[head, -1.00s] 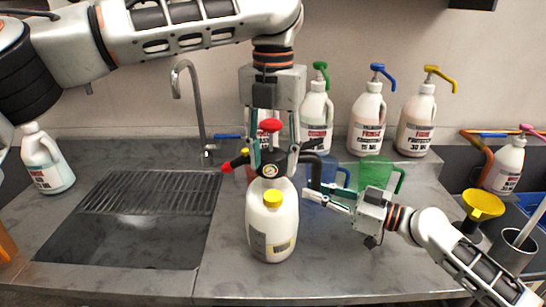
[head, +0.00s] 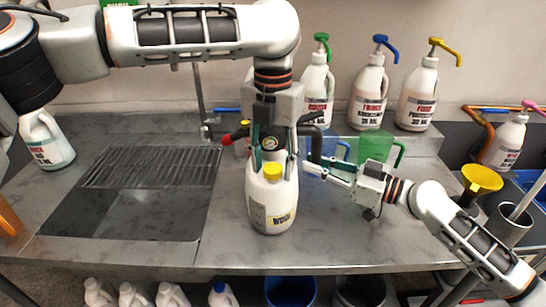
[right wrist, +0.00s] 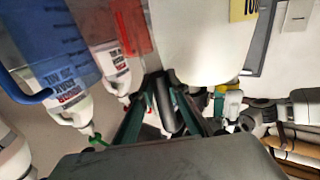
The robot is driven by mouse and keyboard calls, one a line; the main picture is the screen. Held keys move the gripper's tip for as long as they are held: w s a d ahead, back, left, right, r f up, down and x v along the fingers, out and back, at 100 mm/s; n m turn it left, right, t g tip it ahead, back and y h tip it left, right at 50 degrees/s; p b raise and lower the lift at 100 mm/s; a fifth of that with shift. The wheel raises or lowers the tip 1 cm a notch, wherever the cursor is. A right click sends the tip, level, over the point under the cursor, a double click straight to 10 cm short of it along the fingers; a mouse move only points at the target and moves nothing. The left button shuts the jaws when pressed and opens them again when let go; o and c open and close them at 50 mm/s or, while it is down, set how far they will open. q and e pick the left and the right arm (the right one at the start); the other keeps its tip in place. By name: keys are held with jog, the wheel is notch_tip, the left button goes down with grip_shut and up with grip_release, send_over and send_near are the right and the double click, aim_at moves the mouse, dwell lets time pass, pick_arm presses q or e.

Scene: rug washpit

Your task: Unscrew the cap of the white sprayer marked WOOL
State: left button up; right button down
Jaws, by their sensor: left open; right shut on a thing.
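The white sprayer marked WOOL (head: 260,205) stands upright on the grey counter, with a yellow plug (head: 272,172) on its shoulder and a black top with a gauge (head: 267,143). It also shows in the right wrist view (right wrist: 200,40). My left gripper (head: 272,163) points down over the sprayer from above, open, its fingers on either side of the black top.
A sink with a drain rack (head: 150,167) lies to the left. Blue and green jugs (head: 372,146) stand close behind my right gripper. White pump bottles (head: 369,95) line the back ledge. A yellow funnel (head: 482,178) is at the right. The counter front is clear.

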pick_arm(q)
jog(key=c, duration=1.2)
jog(key=shift+o, duration=0.2)
jog(key=shift+n, duration=0.3)
jog(key=n, duration=0.9)
jog(key=shift+n, duration=0.4)
jog(key=o, duration=1.2)
